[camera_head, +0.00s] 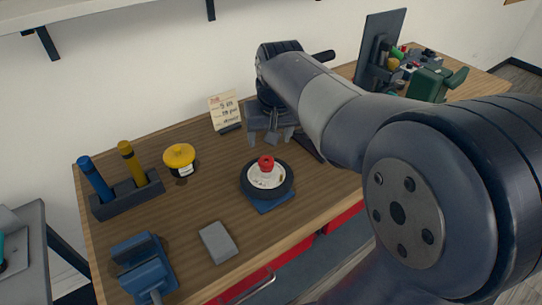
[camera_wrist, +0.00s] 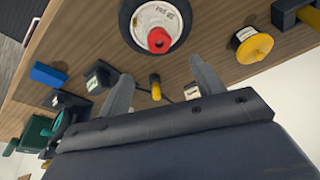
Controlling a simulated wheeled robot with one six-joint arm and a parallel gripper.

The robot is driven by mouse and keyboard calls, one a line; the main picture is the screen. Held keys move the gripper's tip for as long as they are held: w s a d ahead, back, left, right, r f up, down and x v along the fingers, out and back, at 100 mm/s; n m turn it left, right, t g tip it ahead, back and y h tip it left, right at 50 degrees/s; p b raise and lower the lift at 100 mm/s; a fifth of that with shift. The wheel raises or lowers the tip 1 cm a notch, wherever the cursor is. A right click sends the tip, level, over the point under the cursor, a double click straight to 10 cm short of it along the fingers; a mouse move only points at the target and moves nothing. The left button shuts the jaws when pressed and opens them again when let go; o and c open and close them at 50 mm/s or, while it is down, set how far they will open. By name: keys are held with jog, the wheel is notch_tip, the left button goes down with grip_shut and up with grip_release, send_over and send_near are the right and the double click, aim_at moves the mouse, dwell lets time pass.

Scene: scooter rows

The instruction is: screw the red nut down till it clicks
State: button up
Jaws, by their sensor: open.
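The red nut (camera_head: 266,162) sits on top of the white hub of a small black-tyred wheel (camera_head: 267,192), which lies flat on a blue base (camera_head: 276,207) on the workbench. In the wrist view the red nut (camera_wrist: 159,40) shows at the centre of the wheel (camera_wrist: 176,12), at the top of the picture. My gripper (camera_head: 272,141) is behind the nut and apart from it. In the wrist view my gripper (camera_wrist: 163,85) has its two fingers spread wide with nothing held between them.
On the bench (camera_head: 200,135) stand a yellow-topped pot (camera_head: 179,157), a rack (camera_head: 127,197) with blue and yellow handles, a blue vise (camera_head: 143,265), a grey block (camera_head: 217,242) and a note card (camera_head: 225,110). A dark panel (camera_head: 381,45) and clutter fill the far right end.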

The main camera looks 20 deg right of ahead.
aim_at(266, 161)
jog(key=shift+n+t, duration=0.3)
jog(key=shift+t, duration=0.1)
jog(key=x, duration=0.7)
jog(key=s+b+x, duration=0.1)
jog(key=x, duration=0.2)
jog(key=shift+w+f, duration=0.15)
jog(key=shift+f, duration=0.35)
jog(key=shift+c, duration=0.4)
jog(key=c, duration=1)
jog(key=o, duration=1.1)
jog(key=shift+c, duration=0.2)
jog(key=shift+r, duration=0.15)
